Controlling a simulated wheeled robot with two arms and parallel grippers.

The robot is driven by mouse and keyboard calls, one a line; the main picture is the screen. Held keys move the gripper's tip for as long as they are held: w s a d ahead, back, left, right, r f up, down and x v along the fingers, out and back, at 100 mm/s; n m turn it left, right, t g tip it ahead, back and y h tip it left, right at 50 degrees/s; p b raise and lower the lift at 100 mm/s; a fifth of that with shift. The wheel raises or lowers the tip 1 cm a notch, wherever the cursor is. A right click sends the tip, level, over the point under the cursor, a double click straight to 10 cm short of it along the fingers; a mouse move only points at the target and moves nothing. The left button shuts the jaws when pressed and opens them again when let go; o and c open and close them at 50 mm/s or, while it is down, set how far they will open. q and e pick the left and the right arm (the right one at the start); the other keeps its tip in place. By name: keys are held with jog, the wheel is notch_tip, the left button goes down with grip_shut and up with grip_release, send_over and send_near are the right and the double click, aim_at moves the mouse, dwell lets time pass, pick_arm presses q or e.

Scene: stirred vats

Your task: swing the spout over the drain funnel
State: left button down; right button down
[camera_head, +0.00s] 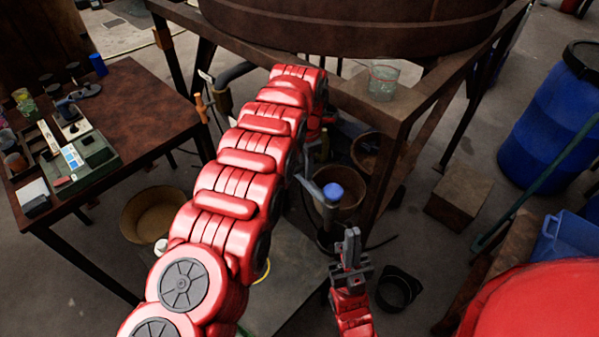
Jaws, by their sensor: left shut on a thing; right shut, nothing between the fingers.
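My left arm runs up the middle of the head view, and its end bends down behind its own red links. My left gripper's fingers and whatever is between them are hidden there. A grey pipe piece (307,186), which may be the spout, comes out beside this arm and meets a blue-topped upright fitting (333,192). A brown round vessel (350,207) lies behind and below the fitting. I cannot tell whether it is the drain funnel. My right gripper (352,240) is shut and empty, just below and right of the fitting, apparently apart from it.
A vat (350,30) stands on a brown frame holding a glass beaker (383,80). A cluttered table (150,105) is at left, with a tan basin (140,219) beside it. A black bowl (398,290), a wooden box (459,196) and a blue barrel (550,125) stand at right.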

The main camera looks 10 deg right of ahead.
pick_arm(q)
jog(key=shift+d+b, duration=0.2)
jog(key=shift+b, duration=0.1)
jog(key=shift+r, duration=0.1)
dwell(0.3)
jog(key=c, duration=0.8)
grip_release()
